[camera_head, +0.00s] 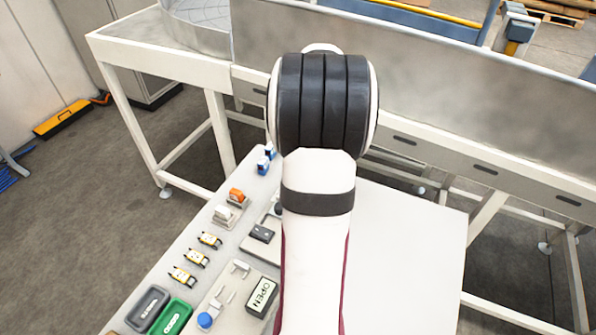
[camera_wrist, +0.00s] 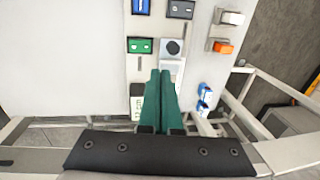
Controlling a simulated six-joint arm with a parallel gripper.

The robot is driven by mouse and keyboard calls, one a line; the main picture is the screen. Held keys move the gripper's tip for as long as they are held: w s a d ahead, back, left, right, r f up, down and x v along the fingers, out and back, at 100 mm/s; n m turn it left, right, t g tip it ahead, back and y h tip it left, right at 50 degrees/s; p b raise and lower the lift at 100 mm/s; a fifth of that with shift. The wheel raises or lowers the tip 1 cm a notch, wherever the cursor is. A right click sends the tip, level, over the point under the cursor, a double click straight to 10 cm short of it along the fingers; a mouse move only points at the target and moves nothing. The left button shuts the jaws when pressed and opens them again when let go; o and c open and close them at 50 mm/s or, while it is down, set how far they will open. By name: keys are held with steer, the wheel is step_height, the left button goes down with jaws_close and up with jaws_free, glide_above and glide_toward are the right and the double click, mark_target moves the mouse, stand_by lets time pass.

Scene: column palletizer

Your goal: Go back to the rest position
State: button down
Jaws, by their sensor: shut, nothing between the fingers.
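My gripper (camera_wrist: 160,74) shows in the wrist view as two long green fingers, closed together with nothing between them. Its tips point at the strip of fixtures on the white work table (camera_wrist: 65,65), over or near a pale block with a dark round mark (camera_wrist: 172,48). The height above the table is hard to tell. In the head view my arm stands in front and hides the gripper. The white table also shows in the head view (camera_head: 415,240), to both sides of my arm.
In the head view, yellow-black parts (camera_head: 196,258), an orange-topped block (camera_head: 237,195), a green bin (camera_head: 170,317), a dark grey bin (camera_head: 147,303) and an OPEN sign (camera_head: 262,296) sit left of my arm. A conveyor frame (camera_head: 450,110) crosses behind. The table's right side is clear.

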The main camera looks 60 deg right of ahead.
steer(key=shift+r, duration=0.35)
steer(key=w+a+r+n+y, duration=0.1)
steer(key=w+a+r+n, duration=0.15)
steer(key=a, duration=0.75)
steer(key=w+a+r+n, duration=0.2)
steer(key=w+a+n, duration=0.15)
steer(key=a, duration=0.55)
steer(key=s+a+n+g, duration=0.1)
steer(key=s+a+n, duration=0.2)
steer(key=a, duration=0.7)
steer(key=s+a+n+g, duration=0.1)
steer(key=s+a+n, duration=0.2)
steer(key=s+a, duration=0.5)
steer(key=a, duration=0.3)
steer(key=shift+s+f+y, duration=0.15)
steer(key=shift+f+y, duration=0.05)
steer(key=shift+y, duration=0.2)
